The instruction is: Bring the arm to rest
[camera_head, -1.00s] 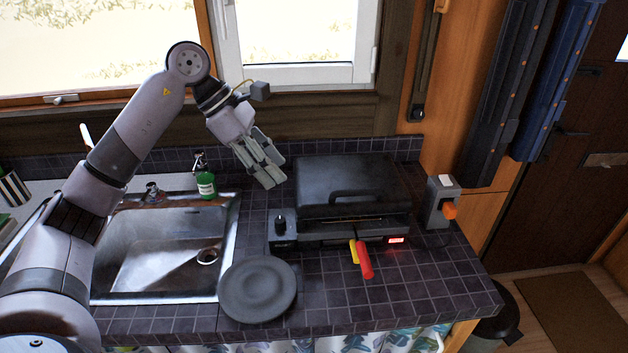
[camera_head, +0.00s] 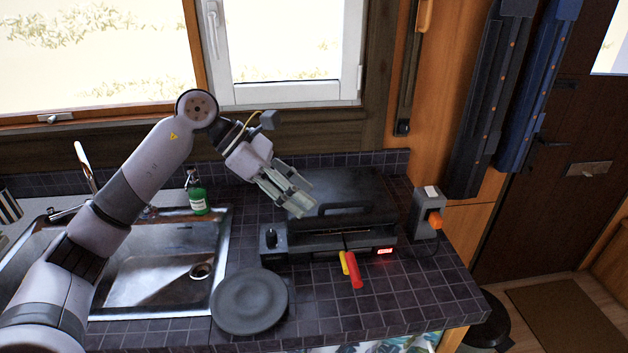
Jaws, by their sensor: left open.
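My left arm comes in from the left over the sink. Its gripper (camera_head: 290,198) is open and appears empty. In the picture it overlaps the left part of the black grill's lid; I cannot tell its exact height above it. The grill (camera_head: 345,190) is closed, with a handle at its front and a lit red display. My right gripper is not in view.
A dark round plate (camera_head: 249,301) lies on the tiled counter in front of the grill. Red (camera_head: 353,270) and yellow (camera_head: 344,263) handles stick out at the grill's front. A green soap bottle (camera_head: 198,198) stands behind the sink (camera_head: 165,262). A socket box (camera_head: 427,212) is at the right.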

